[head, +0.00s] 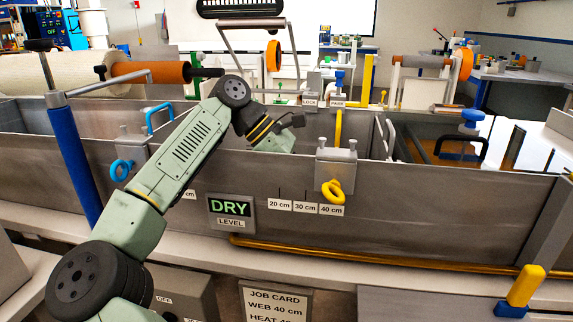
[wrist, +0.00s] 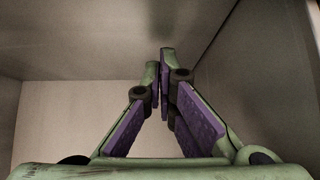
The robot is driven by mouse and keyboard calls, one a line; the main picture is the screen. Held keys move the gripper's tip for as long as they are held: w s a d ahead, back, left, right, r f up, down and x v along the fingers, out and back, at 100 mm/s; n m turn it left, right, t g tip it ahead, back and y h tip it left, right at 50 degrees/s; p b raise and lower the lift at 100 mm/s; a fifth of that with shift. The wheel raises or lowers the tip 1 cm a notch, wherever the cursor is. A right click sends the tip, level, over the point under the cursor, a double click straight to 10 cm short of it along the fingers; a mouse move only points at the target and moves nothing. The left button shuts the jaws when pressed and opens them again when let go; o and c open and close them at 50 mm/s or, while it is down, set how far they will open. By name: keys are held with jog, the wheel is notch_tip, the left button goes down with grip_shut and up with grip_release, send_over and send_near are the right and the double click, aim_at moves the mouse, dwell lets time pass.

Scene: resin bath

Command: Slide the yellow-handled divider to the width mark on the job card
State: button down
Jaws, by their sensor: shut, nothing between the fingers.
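The ring hangs just above the 40 cm label (head: 331,210); the block covers where that tick would be. The job card (head: 277,304) reads WEB 40 cm. My gripper is hidden behind the front wall in the head view, left of the divider. In the wrist view its fingers (wrist: 165,60) are shut and empty, inside grey metal walls.
A DRY level display (head: 231,208) is on the front wall. White-grey handles (head: 388,137) stand right of the divider. An orange roller (head: 150,73) lies above the bath's left end.

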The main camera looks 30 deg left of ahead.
jog(key=v, duration=1.1)
